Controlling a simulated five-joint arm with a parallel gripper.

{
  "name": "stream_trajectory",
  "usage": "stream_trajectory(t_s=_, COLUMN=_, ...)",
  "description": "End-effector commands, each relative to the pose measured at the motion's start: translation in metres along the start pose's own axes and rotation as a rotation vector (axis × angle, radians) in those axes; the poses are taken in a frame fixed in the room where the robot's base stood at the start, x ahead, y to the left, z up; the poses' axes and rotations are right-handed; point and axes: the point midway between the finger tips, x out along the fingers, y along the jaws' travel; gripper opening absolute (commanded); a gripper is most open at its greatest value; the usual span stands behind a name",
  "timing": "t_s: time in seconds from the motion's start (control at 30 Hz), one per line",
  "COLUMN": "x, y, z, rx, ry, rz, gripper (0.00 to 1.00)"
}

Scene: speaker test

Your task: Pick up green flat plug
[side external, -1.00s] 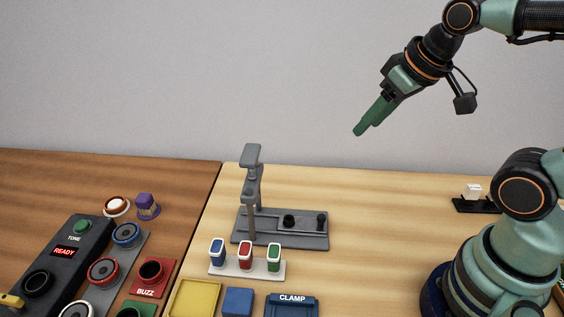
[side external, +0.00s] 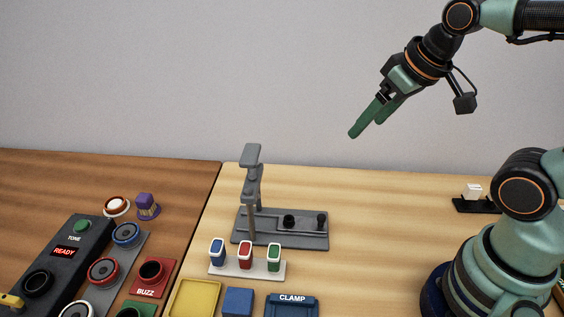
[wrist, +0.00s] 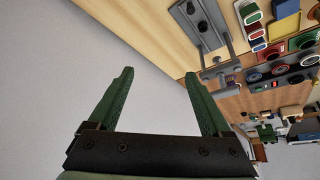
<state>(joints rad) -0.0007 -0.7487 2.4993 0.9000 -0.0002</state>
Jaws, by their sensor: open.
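The green flat plug (side external: 274,257) stands upright at the right end of a small white rack (side external: 232,268), beside a red plug (side external: 245,255) and a blue plug (side external: 217,252). In the wrist view the green plug (wrist: 250,13) shows near the top edge, right of centre. My gripper (side external: 367,129) is open and empty, high above the table, up and to the right of the rack. In the wrist view its two green fingers (wrist: 159,75) are spread with nothing between them.
A grey stand with a post (side external: 250,195) rises behind the rack. A yellow tray (side external: 194,299), a blue block (side external: 237,302) and a blue CLAMP tray (side external: 291,306) lie in front. A black console (side external: 60,258) and speaker parts are at left.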

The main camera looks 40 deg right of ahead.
Motion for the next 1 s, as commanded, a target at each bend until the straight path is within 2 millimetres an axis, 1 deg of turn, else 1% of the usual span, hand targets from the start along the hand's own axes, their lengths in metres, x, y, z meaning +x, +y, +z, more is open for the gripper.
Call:
stream_trajectory(t_s=0.07, x=0.002, y=-0.004, z=-0.002, rx=-0.016, ry=-0.011, rz=-0.007, gripper=0.82)
stream_trajectory(t_s=0.17, x=0.007, y=-0.017, z=-0.005, rx=-0.069, ry=-0.048, rz=-0.027, gripper=0.82)
stream_trajectory(t_s=0.27, x=0.018, y=-0.040, z=-0.010, rx=-0.158, ry=-0.109, rz=-0.058, gripper=0.82)
stream_trajectory(t_s=0.47, x=0.046, y=-0.100, z=-0.012, rx=-0.377, ry=-0.245, rz=-0.121, gripper=0.82)
stream_trajectory(t_s=0.6, x=0.069, y=-0.144, z=-0.003, rx=-0.531, ry=-0.335, rz=-0.155, gripper=0.82)
stream_trajectory(t_s=0.7, x=0.083, y=-0.172, z=0.008, rx=-0.628, ry=-0.390, rz=-0.172, gripper=0.82)
stream_trajectory(t_s=0.83, x=0.097, y=-0.197, z=0.021, rx=-0.719, ry=-0.439, rz=-0.186, gripper=0.82)
stream_trajectory(t_s=0.9, x=0.101, y=-0.205, z=0.025, rx=-0.747, ry=-0.455, rz=-0.190, gripper=0.82)
stream_trajectory(t_s=1.0, x=0.106, y=-0.211, z=0.030, rx=-0.767, ry=-0.467, rz=-0.192, gripper=0.82)
